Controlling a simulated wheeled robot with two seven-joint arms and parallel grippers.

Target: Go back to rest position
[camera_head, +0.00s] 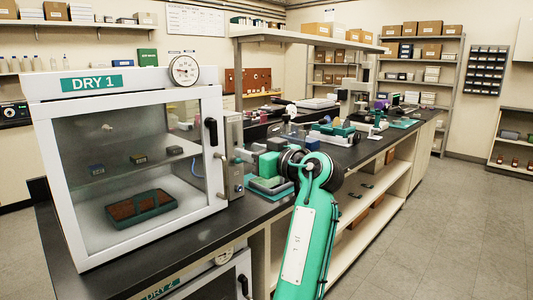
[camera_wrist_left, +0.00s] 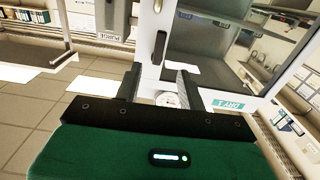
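My left gripper (camera_head: 243,157) is in front of the bench, just right of the drying cabinet marked DRY 1 (camera_head: 128,92), at about the height of its handle. In the left wrist view its two dark fingers (camera_wrist_left: 160,88) stand apart with nothing between them, so it is open. Beyond the fingers that view shows the cabinet's white frame, black handle (camera_wrist_left: 158,47) and label, upside down. In the head view the cabinet's glass door looks shut, with its black handle (camera_head: 211,131) on the right side. My right gripper is not in view.
Inside the cabinet a green tray with brown contents (camera_head: 140,207) lies on the floor, below small boxes on a shelf. The black bench (camera_head: 385,140) runs back to the right with instruments and small items on it. Open floor (camera_head: 440,230) lies to the right.

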